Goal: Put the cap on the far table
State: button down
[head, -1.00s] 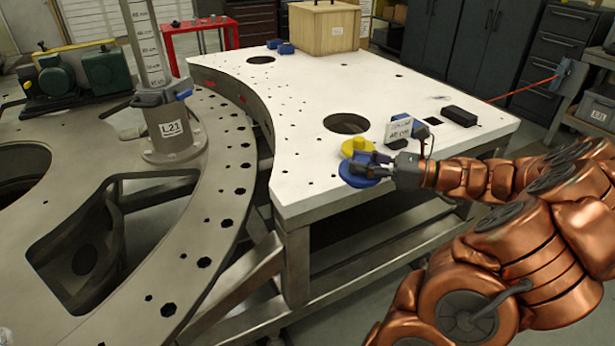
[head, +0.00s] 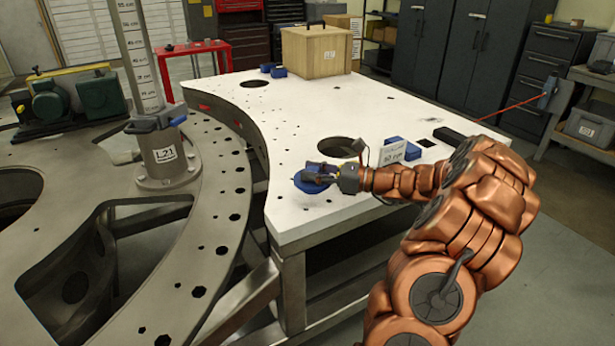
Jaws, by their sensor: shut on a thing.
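A blue round cap (head: 306,184) is held in my gripper (head: 318,178) in the head view, over the near left part of the white table (head: 300,213). My gripper's fingers are closed on it and cover part of it. I cannot tell whether the cap touches the tabletop or hangs just above it. A small bit of yellow shows between the fingers; the rest of any yellow piece there is hidden.
A wooden crate (head: 316,52) stands at the back. The grey ring plate (head: 215,215) curves along the left. A red table (head: 196,48) stands behind.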

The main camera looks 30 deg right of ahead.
jog(key=shift+w, duration=0.55)
jog(key=shift+w+a+f+p, duration=0.1)
jog(key=shift+w+f+p, duration=0.25)
jog(key=shift+f, duration=0.4)
jog(key=shift+w+f+p, duration=0.2)
jog(key=shift+f+p, duration=0.1)
jog(key=shift+f, duration=0.8)
jog(key=shift+f, duration=0.1)
jog(key=c, duration=0.8)
grip_release()
jog(key=shift+o, duration=0.2)
jog(key=b+v, duration=0.2)
jog(key=v, duration=1)
